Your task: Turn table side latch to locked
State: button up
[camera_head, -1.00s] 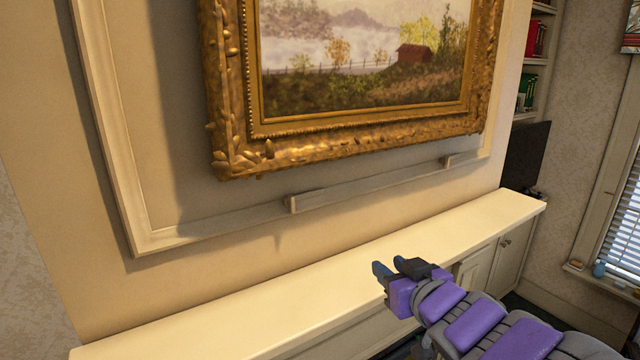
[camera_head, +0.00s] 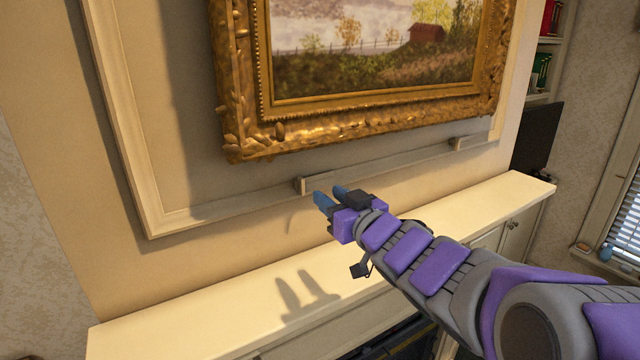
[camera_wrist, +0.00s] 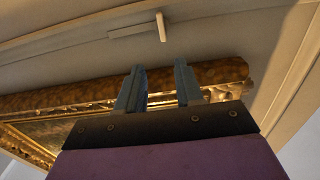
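A small pale latch (camera_head: 304,185) is fixed on the wall moulding below the gilt picture frame. The wrist view shows a pale latch with a short upright lever (camera_wrist: 161,27) at one end of a flat plate (camera_wrist: 135,31). A second similar pale piece (camera_head: 458,143) sits further right on the moulding. My gripper (camera_head: 330,196) is open and empty, its blue fingertips just right of and below the nearer latch in the head view. In the wrist view the fingers (camera_wrist: 159,68) point toward the lever, with a visible gap from it. I cannot read any locked marking.
The gilt-framed painting (camera_head: 370,120) hangs close above the latches. The white mantel shelf (camera_head: 210,320) runs below and is clear, with my gripper's shadow on it. A bookcase (camera_head: 545,60) and a dark panel (camera_head: 535,135) stand at the right.

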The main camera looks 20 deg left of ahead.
aim_at(301, 186)
jog(key=x, duration=0.8)
jog(key=shift+a, duration=0.3)
jog(key=shift+s+r, duration=0.15)
jog(key=c, duration=0.3)
jog(key=shift+s+a+r, duration=0.1)
jog(key=shift+s+a, duration=0.05)
grip_shut()
